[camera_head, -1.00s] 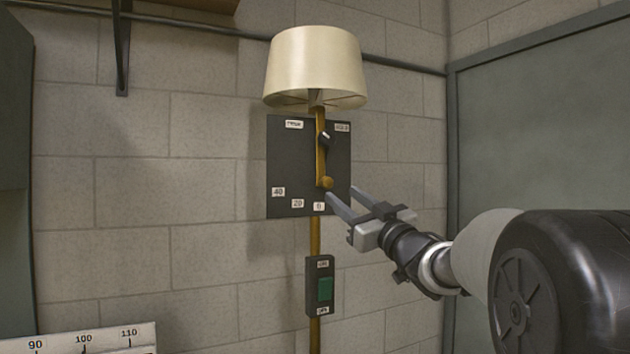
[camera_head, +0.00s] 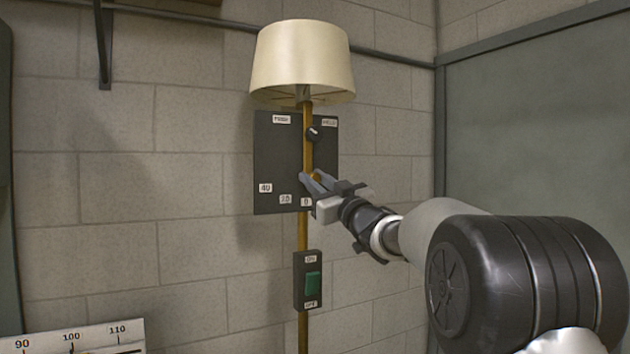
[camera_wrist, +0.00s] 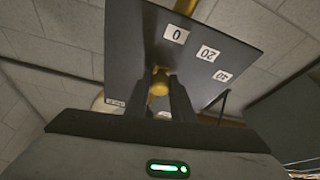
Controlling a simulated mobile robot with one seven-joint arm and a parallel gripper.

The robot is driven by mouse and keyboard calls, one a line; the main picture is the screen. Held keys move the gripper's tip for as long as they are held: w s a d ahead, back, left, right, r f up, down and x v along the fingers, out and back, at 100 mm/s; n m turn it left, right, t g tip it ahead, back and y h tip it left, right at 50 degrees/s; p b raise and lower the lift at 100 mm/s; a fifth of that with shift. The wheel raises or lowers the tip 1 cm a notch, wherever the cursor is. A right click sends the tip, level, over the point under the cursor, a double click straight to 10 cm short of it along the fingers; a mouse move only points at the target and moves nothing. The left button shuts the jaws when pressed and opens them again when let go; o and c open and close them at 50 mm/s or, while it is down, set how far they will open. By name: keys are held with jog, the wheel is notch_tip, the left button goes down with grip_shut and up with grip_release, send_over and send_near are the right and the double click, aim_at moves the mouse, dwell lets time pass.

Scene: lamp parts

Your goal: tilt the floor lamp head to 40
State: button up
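The floor lamp has a cream shade (camera_head: 302,62), upright, on a brass pole (camera_head: 303,232). Behind the pole is a dark plate (camera_head: 275,160) with labels 40, 20 and 0 along its lower edge. A brass lever hangs straight down over it, its end by the 0 label (camera_head: 306,202). My gripper (camera_head: 311,177) is at the lever's lower end. In the wrist view its fingers (camera_wrist: 161,92) stand close on both sides of the round brass knob (camera_wrist: 159,83) and appear shut on it. The head view hides most of the knob behind the fingers.
A small black knob (camera_head: 313,134) sits higher on the plate between two small labels. A green rocker switch (camera_head: 312,285) is on the pole below. A numbered scale board (camera_head: 80,340) is at the lower left. The block wall stands close behind.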

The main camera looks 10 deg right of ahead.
aim_at(284, 162)
grip_shut()
jog(key=shift+a, duration=0.1)
jog(key=a+m+h+b, duration=0.1)
jog(key=m, duration=0.2)
jog(key=s+a+m+t+h+b, duration=0.1)
jog(key=a+m+h+b, duration=0.1)
jog(key=shift+a+r+m, duration=0.15)
jog(key=shift+m, duration=0.25)
jog(key=shift+s+a+r+m+h+b, duration=0.2)
jog(key=shift+a+m+h, duration=0.1)
jog(key=shift+m, duration=0.25)
jog(key=shift+s+a+r+m+h+b, duration=0.1)
jog(key=shift+a+r+m+h+b, duration=0.15)
jog(key=shift+m, duration=0.3)
jog(key=shift+s+a+r+m+h, duration=0.15)
jog(key=shift+a+r+m+h, duration=0.3)
jog(key=shift+m, duration=0.45)
jog(key=shift+s+a+r+m+h, duration=0.1)
jog(key=shift+a+r+m+h, duration=0.1)
jog(key=shift+a+m+h, duration=0.55)
jog(key=shift+d+m, duration=0.2)
jog(key=shift+m, duration=0.05)
jog(key=shift+r, duration=0.1)
